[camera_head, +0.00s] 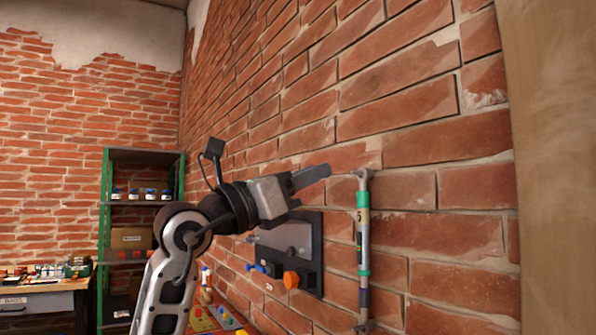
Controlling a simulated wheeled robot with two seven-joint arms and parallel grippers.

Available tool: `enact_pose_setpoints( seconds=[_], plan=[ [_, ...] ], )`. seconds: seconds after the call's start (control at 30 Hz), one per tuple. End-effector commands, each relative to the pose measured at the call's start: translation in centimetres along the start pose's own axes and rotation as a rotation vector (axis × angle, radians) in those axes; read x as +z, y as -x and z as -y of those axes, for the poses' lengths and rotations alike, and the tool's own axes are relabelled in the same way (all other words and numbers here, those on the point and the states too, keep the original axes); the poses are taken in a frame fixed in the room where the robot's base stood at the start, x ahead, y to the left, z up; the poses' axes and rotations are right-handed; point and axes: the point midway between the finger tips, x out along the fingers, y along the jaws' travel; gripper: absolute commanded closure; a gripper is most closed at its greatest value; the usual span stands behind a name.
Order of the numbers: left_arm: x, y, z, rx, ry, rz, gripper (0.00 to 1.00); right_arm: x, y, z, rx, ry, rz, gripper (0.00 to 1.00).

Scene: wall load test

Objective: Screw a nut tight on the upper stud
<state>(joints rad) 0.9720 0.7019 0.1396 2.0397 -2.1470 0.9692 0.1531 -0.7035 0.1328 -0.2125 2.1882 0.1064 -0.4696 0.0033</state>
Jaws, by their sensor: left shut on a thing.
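My left gripper (318,174) reaches in from the left, close to the brick wall, with its fingers pointing right. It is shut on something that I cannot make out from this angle. Below it a dark plate (314,258) is on the wall, with a grey part (292,238) on it. An orange knob-like part (291,280) and a blue part (257,268) are at its lower side. No stud or nut shows clearly; the gripper and wrist cover part of the plate's upper area. My right gripper is out of view.
Green-framed shelves (145,203) and a workbench (40,290) stand at the back left. Small coloured items (215,318) lie on a surface below.

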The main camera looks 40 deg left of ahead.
Motion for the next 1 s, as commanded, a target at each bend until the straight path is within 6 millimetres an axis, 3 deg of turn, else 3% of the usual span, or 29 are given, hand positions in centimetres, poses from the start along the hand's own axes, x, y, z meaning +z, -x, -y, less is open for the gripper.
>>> enact_pose_setpoints(
  seconds=[0.5,1.0],
  plan=[
    [-1.4,-3.6,0.0,0.0,0.002,-0.002,1.0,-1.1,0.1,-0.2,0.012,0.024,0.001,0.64],
    [-1.8,-4.3,0.0,0.001,-0.001,-0.001,1.0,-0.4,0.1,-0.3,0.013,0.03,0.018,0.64]
  ],
)
